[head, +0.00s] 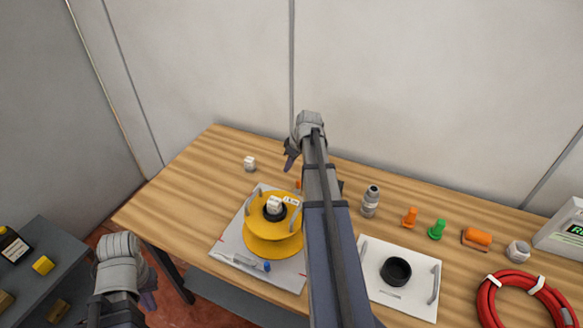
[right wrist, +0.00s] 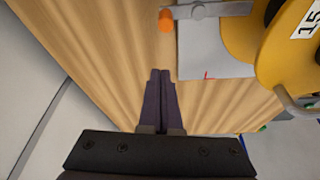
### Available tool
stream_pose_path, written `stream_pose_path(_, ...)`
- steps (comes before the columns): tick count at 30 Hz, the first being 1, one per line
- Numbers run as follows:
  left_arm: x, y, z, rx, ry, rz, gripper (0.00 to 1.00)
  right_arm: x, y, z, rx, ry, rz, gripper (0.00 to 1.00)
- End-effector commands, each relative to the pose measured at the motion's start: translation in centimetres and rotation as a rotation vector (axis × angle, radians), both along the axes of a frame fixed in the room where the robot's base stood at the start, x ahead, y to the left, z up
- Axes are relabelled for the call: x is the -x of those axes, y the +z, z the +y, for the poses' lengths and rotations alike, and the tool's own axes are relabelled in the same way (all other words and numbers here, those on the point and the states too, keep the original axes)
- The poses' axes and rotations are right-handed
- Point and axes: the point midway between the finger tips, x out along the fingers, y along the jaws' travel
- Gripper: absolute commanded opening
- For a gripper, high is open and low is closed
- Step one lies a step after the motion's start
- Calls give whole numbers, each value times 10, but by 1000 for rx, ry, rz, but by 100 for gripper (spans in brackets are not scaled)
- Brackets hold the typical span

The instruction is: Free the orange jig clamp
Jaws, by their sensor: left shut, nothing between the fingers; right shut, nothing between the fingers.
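The jig is a grey plate (head: 232,240) with a yellow spool (head: 262,247) on it. At its far edge an orange piece (head: 298,184), apparently the clamp's end, is mostly hidden behind my right arm. In the right wrist view the orange end (right wrist: 166,20) sits beside a grey bar (right wrist: 225,9) at the plate's edge. My right gripper (head: 289,165) is shut and empty beyond the plate; in its wrist view the fingertips (right wrist: 160,72) are over bare wood, apart from the orange end. My left gripper (head: 150,298) is shut and empty, left of the table's front edge.
The far-left tabletop is clear.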

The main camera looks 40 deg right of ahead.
Motion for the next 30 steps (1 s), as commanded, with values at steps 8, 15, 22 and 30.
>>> stream_pose_path(8,0,-46,0,0,0,0,0,-14,-46,4,1,2,0,0)
stream_pose_path(15,0,-37,0,0,0,0,0,23,-37,-6,1,-1,0,0)
stream_pose_path(22,0,-37,0,0,0,0,0,26,-37,-8,1,1,0,0)
stream_pose_path(30,0,-37,0,0,0,0,0,26,-37,-8,1,-10,0,0)
